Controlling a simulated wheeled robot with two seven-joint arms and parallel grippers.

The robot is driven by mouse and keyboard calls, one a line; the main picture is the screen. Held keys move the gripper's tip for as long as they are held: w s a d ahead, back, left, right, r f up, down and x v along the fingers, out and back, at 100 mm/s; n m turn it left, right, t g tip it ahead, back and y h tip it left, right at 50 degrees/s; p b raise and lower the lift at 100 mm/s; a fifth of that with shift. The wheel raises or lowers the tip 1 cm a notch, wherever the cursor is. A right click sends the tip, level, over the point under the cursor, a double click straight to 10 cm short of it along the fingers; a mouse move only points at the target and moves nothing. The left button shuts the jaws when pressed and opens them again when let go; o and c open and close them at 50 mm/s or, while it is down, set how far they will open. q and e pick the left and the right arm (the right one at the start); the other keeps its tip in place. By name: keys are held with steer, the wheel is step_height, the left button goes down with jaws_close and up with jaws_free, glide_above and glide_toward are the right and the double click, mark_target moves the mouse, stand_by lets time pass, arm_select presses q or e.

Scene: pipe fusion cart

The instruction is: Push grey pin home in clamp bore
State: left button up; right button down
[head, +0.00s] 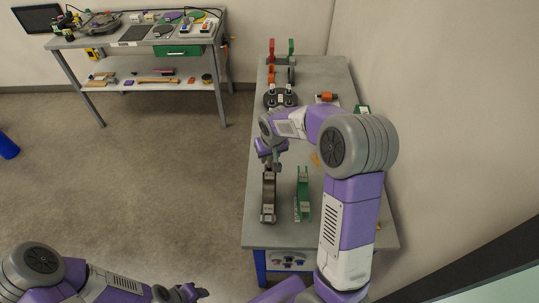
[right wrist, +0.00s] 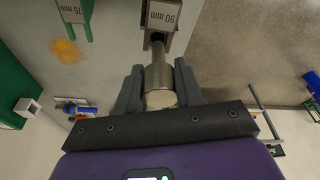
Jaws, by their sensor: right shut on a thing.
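The grey pin (right wrist: 159,76) has a thick round head and a thinner shank. My right gripper (right wrist: 159,73) is shut on its head, with one finger on each side. The shank reaches toward the grey clamp marked 90 mm (right wrist: 164,14); its tip is hidden at the clamp, so I cannot tell how deep it sits. In the head view the grey clamp (head: 268,198) stands near the cart's front left, with my right gripper (head: 273,163) just behind its far end. My left gripper (head: 189,292) is low at the bottom, away from the cart; its jaws are too small to read.
A green clamp (head: 303,194) marked 75 mm stands just right of the grey one. A dark round fixture (head: 281,96) and red and green upright parts are farther back on the cart (head: 258,222). A wall runs along the right. Open floor lies left.

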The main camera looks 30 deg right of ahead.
mark_target(269, 167)
steer(key=shift+f+b, duration=1.25)
steer(key=shift+f, duration=0.45)
steer(key=c, duration=0.7)
jaws_free()
steer(key=shift+o, duration=0.2)
steer(key=v, duration=0.7)
steer(key=shift+r+p, duration=0.3)
steer(key=shift+p, duration=0.1)
